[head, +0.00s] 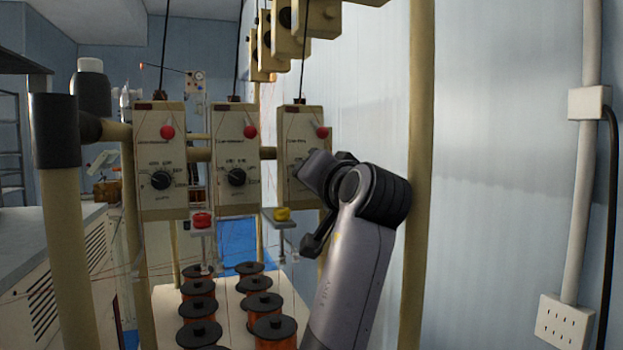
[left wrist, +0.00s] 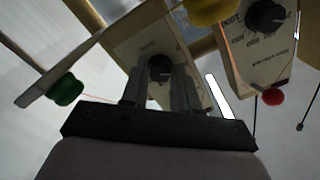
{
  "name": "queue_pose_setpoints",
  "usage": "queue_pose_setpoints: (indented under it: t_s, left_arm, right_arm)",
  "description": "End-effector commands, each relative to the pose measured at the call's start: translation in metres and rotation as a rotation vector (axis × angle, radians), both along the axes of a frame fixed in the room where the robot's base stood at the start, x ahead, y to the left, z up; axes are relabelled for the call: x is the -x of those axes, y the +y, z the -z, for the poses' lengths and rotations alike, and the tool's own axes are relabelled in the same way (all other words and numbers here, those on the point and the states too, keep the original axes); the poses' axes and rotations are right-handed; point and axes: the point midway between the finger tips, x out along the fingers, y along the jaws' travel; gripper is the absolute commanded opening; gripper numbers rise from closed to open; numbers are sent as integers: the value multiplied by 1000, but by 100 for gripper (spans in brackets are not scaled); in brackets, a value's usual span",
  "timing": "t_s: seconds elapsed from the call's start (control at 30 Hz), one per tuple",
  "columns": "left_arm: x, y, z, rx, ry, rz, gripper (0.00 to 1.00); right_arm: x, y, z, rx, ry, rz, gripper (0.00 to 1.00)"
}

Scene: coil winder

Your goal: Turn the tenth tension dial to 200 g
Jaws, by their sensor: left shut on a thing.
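Three beige tension boxes hang in a row in the head view. The right-hand box (head: 296,122) has a red knob at its top, and its dial is hidden behind my left gripper (head: 306,178). In the left wrist view that box (left wrist: 130,45) appears upside down. Its black dial (left wrist: 160,68) sits between the two fingers of my left gripper (left wrist: 160,88), which is shut on it. The dial's setting cannot be read. The left box's dial (head: 161,180) and the middle box's dial (head: 237,177) are free. My right gripper is not in view.
Red (head: 202,220) and yellow (head: 282,214) tensioner knobs sit below the boxes. Several copper spools (head: 275,331) stand under them. A beige post (head: 421,180) rises close to the right of my arm. A green knob (left wrist: 65,90) is near the gripper.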

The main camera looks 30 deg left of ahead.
Motion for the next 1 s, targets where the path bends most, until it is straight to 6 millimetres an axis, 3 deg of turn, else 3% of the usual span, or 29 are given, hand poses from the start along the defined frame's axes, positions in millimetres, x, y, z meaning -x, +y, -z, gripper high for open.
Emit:
queue_pose_setpoints:
  t_s: [0.47,0.5,0.57,1.0]
  left_arm:
    - [0,0,1,10,-7,0,0]
    - [0,0,1,10,-7,0,39]
    - [0,0,1,10,-7,0,55]
    - [0,0,0,9,-8,-1,55]
  right_arm:
    - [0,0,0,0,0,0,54]
    - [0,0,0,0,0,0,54]
    - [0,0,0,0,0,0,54]
    - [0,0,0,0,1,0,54]
